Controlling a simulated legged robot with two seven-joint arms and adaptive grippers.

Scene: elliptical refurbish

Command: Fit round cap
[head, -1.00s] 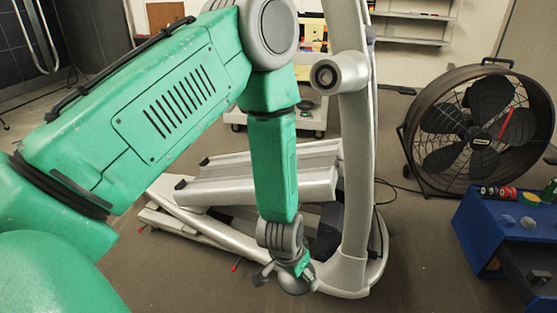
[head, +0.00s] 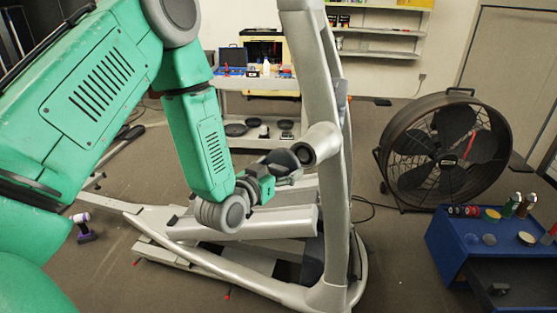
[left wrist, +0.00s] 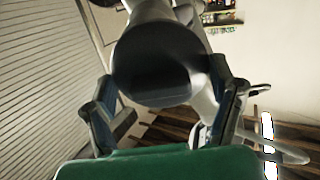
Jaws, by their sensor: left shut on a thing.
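The grey elliptical frame's upright (head: 318,75) carries a short round tube (head: 321,143) whose open end (head: 303,154) faces left toward me. My left gripper (head: 284,166) is beside that tube end, just left of it. In the left wrist view, a dark round cap (left wrist: 158,55) sits between the two fingers of my left gripper (left wrist: 165,85), which are shut on it. The cap hides much of the tube behind it. I cannot tell whether the cap touches the tube end. My right gripper is not in view.
A large drum fan (head: 447,150) stands at the right. A blue box (head: 460,240) with cans and round pieces is at the lower right. A white cart (head: 262,105) with tools stands behind the machine. A purple drill (head: 83,228) lies on the floor at left.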

